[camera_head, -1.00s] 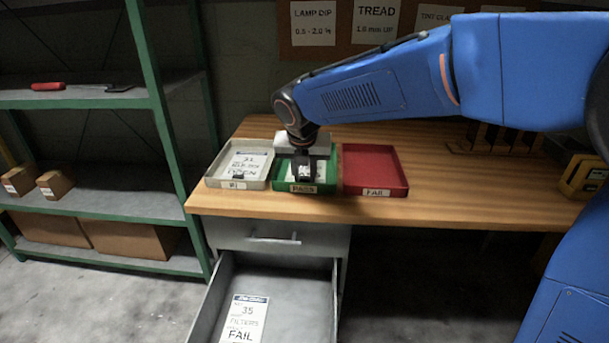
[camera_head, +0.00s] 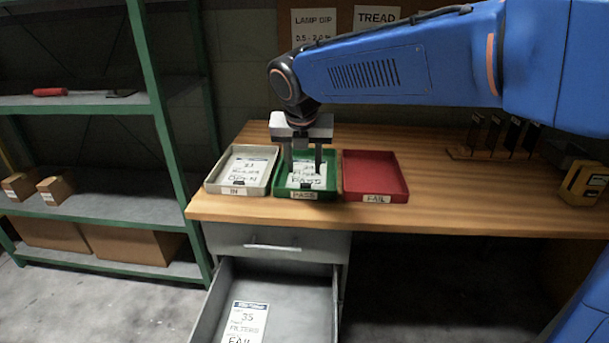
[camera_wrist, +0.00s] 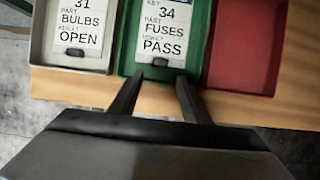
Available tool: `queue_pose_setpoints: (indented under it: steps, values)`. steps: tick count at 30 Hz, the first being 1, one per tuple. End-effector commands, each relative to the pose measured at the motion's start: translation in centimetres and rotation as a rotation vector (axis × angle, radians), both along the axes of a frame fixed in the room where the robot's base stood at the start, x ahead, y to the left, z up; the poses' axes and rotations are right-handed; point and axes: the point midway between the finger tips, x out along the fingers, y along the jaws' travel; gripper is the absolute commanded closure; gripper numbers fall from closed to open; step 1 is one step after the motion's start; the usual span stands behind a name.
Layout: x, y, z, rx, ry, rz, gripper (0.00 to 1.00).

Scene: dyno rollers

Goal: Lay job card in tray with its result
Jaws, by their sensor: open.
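A white job card (camera_head: 307,177) lies in the green PASS tray (camera_head: 281,190) on the bench. In the wrist view this card (camera_wrist: 164,30) reads key 34, fuses, PASS, with a small dark piece at its lower edge. Another card (camera_head: 246,172), reading 31, bulbs, OPEN, lies in the grey IN tray (camera_head: 210,180). The red FAIL tray (camera_head: 375,175) is empty. A card (camera_head: 244,322) reading 35, filters, FAIL lies in the open drawer (camera_head: 285,310). My gripper (camera_head: 304,171) is open and empty, its fingers above the green tray and apart from the card.
A wooden bench (camera_head: 440,215) carries the trays. A yellow device (camera_head: 585,183) and a rack of dark items (camera_head: 495,137) stand at its right. A green shelf (camera_head: 100,215) with boxes is at the left.

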Motion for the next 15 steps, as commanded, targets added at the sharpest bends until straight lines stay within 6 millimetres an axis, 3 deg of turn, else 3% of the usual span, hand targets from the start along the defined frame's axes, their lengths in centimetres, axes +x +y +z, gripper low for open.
queue_pose_setpoints:
  steps: [6,15]
  values:
    - [-1.2,0.1,2.9,0.001,-0.002,0.000,0.57]
    - [-1.6,0.0,4.0,0.000,0.000,0.000,0.57]
